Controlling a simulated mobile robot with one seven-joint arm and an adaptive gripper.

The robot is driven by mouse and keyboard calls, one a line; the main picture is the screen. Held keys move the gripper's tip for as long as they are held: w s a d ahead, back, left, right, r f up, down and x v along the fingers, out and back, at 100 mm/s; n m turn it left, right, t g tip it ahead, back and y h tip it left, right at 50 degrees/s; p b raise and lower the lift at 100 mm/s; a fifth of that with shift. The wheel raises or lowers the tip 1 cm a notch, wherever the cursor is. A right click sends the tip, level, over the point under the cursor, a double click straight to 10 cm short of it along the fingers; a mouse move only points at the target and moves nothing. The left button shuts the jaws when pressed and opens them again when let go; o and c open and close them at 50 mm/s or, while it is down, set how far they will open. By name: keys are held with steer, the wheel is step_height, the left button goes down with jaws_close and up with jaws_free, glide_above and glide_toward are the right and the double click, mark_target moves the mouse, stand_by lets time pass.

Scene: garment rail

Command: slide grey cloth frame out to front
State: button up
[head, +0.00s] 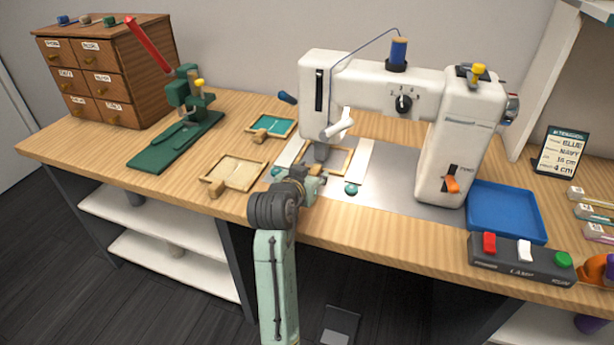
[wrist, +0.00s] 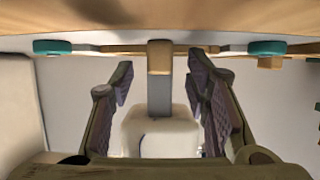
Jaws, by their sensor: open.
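The wooden frame with grey cloth (head: 346,162) lies on the sewing machine's metal plate under the needle head. Its near side is hidden behind my gripper in the head view. My gripper (head: 308,184) is at the front of this frame, at the plate's front edge. In the wrist view my gripper (wrist: 160,82) is open, one finger on each side. A small wooden tab (wrist: 160,56) shows between the fingers, with visible gaps on both sides. I cannot tell whether the fingers reach far enough along it.
The white sewing machine (head: 440,150) stands behind and right. White guide strips flank the frame, with teal knobs (head: 351,188) at their front ends. A beige cloth frame (head: 234,173) and a teal cloth frame (head: 271,127) lie to the left. A blue tray (head: 506,212) is right.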

steer(key=shift+w, duration=0.1)
jaws_close()
stand_by(0.6)
